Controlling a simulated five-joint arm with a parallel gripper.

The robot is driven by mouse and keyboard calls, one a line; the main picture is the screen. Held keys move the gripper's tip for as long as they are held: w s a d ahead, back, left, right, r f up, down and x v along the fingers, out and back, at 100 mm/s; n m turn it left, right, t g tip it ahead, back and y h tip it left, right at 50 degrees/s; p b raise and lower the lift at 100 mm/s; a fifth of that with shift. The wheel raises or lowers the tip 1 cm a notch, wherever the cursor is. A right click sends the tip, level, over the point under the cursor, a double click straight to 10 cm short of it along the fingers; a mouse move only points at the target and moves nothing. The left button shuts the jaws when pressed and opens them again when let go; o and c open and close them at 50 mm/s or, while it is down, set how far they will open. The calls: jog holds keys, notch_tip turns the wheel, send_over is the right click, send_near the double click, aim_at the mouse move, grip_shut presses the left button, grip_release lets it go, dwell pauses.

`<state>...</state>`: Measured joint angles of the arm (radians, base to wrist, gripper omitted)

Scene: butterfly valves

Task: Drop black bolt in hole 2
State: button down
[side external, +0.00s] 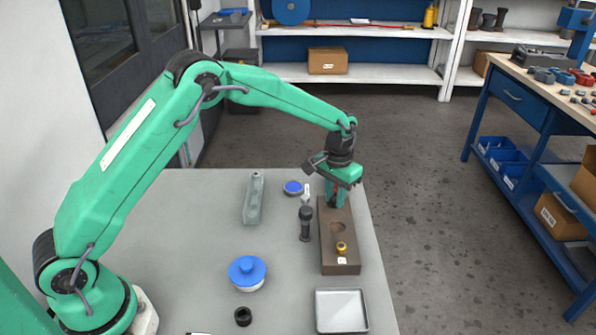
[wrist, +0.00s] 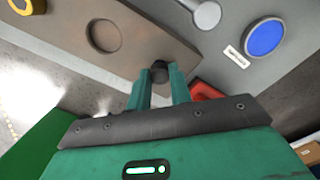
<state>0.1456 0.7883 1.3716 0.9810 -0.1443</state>
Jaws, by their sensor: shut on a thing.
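The brown block (side external: 327,259) lies along the right side of the grey table. It also fills the upper left of the wrist view (wrist: 60,27). An empty round hole (side external: 338,227) is in its middle, also in the wrist view (wrist: 104,36). A yellow bolt (side external: 342,246) stands at the near end. My gripper (side external: 332,202) points down at the block's far end. In the wrist view my gripper (wrist: 160,84) is shut on the black bolt (wrist: 160,70), whose dark head shows between the fingertips. I cannot tell whether the bolt's lower end is inside a hole.
A dark cylinder (side external: 306,224) stands just left of the block. A blue disc (side external: 293,188) and a grey bar (side external: 254,198) lie farther left. A blue-lidded container (side external: 247,271), a black ring (side external: 243,317) and a metal tray (side external: 341,310) are nearer. The table's right edge is close.

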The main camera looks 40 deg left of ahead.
jog(key=shift+f, duration=0.1)
dwell(0.3)
jog(key=c, duration=0.8)
grip_release()
jog(key=shift+r, duration=3.75)
